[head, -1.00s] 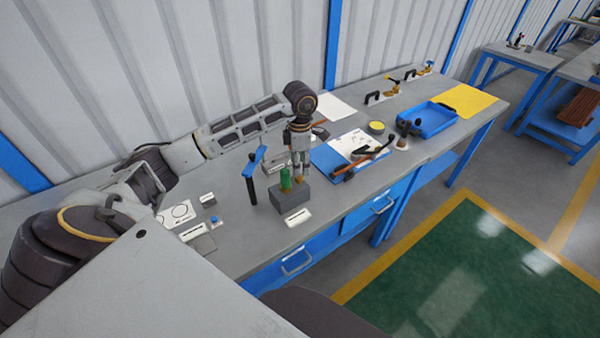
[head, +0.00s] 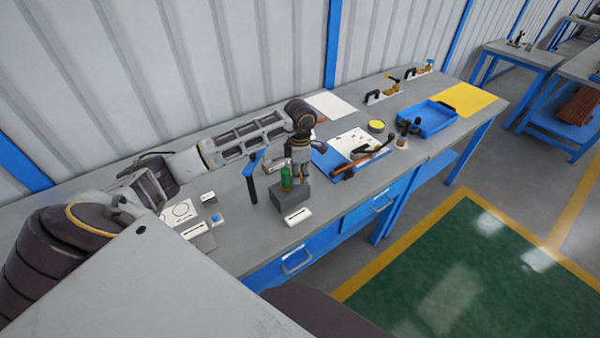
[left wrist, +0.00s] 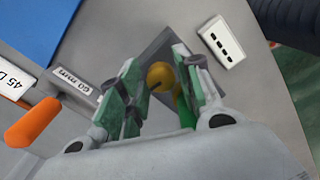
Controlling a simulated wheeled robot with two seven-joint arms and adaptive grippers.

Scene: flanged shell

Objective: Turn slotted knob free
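The brass-coloured round knob (left wrist: 160,77) with a dark slot shows between my left gripper's fingers in the left wrist view, over a dark grey block. In the head view the grey block (head: 291,195) stands on the bench with a green cylinder (head: 287,179) on it. My left gripper (head: 299,174) is over this block, just beside the green cylinder. In the left wrist view, the left gripper (left wrist: 157,82) has its fingers apart on both sides of the knob. I cannot tell whether they touch it. The knob is not clear in the head view. My right gripper is out of view.
A white slotted label piece (head: 298,216) lies in front. An orange handle (left wrist: 34,122) shows in the left wrist view. A blue tray (head: 437,120) and yellow sheet (head: 468,98) are farther right.

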